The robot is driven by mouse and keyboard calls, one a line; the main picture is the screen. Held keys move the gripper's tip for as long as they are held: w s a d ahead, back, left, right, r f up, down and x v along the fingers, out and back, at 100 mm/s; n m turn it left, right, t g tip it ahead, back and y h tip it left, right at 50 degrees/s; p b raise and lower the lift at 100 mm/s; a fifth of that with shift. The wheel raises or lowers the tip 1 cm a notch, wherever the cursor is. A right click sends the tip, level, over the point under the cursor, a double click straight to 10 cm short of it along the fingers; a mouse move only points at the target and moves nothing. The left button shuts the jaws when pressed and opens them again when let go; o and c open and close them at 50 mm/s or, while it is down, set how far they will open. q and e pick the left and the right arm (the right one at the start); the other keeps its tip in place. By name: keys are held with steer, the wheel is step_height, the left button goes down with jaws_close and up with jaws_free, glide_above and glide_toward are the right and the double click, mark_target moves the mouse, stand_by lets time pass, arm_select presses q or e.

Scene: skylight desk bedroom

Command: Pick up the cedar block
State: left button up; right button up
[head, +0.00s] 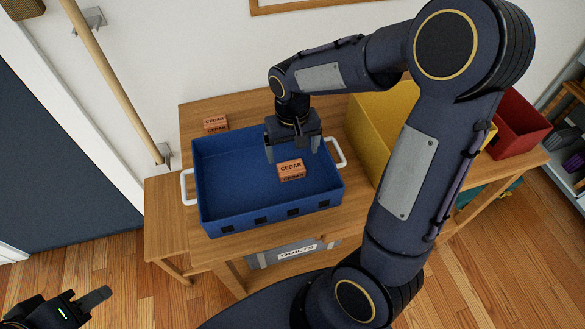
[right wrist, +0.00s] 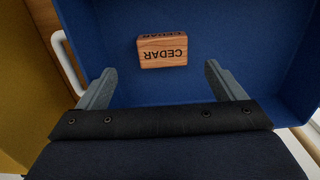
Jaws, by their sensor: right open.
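A cedar block (head: 291,169), reddish-brown with a dark CEDAR label, lies in the blue bin (head: 222,222). It also shows in the right wrist view (right wrist: 162,51), centred between the two fingers but beyond their tips. My right gripper (head: 292,154) is open and empty over the bin, apart from the block. A second cedar block (head: 215,122) sits on the wooden table behind the bin's left corner. My left gripper (head: 84,305) is at the bottom left, away from the table; its jaw opening is unclear.
The blue bin has white side handles and stands on a wooden table (head: 166,225). A yellow bin (head: 378,115) stands close to its right, with a red bin (head: 519,125) further right. A grey QUILTS box (head: 275,256) is below.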

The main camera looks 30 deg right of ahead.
mark_target(291, 167)
steer(key=f, duration=0.6)
steer(key=shift+w+a+f, duration=0.1)
steer(key=shift+a+f, duration=0.1)
steer(key=shift+f, duration=0.15)
steer(key=c, duration=1.1)
steer(key=shift+o, duration=0.2)
steer(key=shift+r, duration=0.1)
